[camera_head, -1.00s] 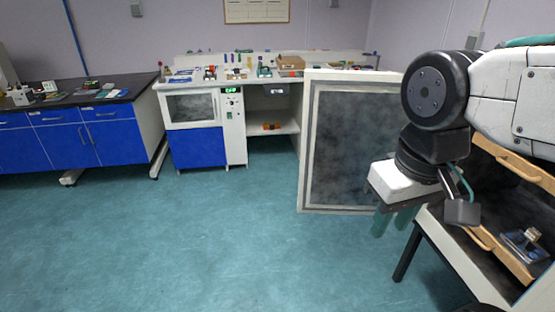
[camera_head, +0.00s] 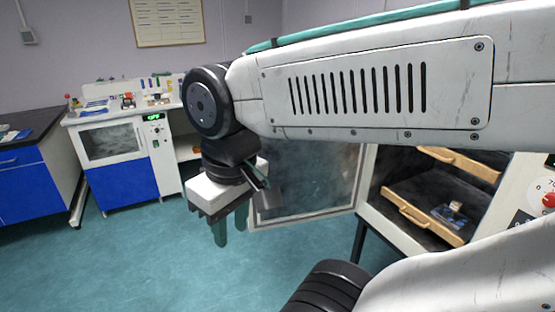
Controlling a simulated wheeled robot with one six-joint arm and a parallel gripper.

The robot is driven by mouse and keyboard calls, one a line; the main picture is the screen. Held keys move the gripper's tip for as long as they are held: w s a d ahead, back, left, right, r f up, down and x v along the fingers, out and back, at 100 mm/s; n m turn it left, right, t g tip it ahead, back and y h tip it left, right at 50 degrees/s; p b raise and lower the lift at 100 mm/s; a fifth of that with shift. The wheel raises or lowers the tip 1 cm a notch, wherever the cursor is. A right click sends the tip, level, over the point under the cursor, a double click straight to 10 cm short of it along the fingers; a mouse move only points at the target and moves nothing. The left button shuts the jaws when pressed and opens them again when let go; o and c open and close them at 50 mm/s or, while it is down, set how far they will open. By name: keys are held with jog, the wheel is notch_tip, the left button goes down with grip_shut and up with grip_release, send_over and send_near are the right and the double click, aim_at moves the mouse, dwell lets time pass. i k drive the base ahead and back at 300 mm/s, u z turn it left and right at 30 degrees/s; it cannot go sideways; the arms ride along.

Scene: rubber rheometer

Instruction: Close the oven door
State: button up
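The oven door (camera_head: 308,180) stands wide open, a pale frame around a dark, smudged pane. Its upper part is hidden behind my arm. The oven (camera_head: 392,228) is at the right, its dark inside showing shelves with wooden front strips. My gripper (camera_head: 231,226) hangs down in front of the door's outer left edge as seen in the picture. Its two teal fingers point down with a gap between them and nothing held. I cannot tell whether the gripper touches the door.
A white bench unit (camera_head: 167,180) with a blue front stands at the back left, and a blue cabinet (camera_head: 30,195) with a dark top is at the far left. A small device (camera_head: 452,212) sits on the oven's lower shelf. Teal floor (camera_head: 130,265) is clear at the lower left.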

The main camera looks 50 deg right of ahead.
aim_at(316, 179)
jog(key=i, duration=3.95)
jog(key=z, duration=4.4)
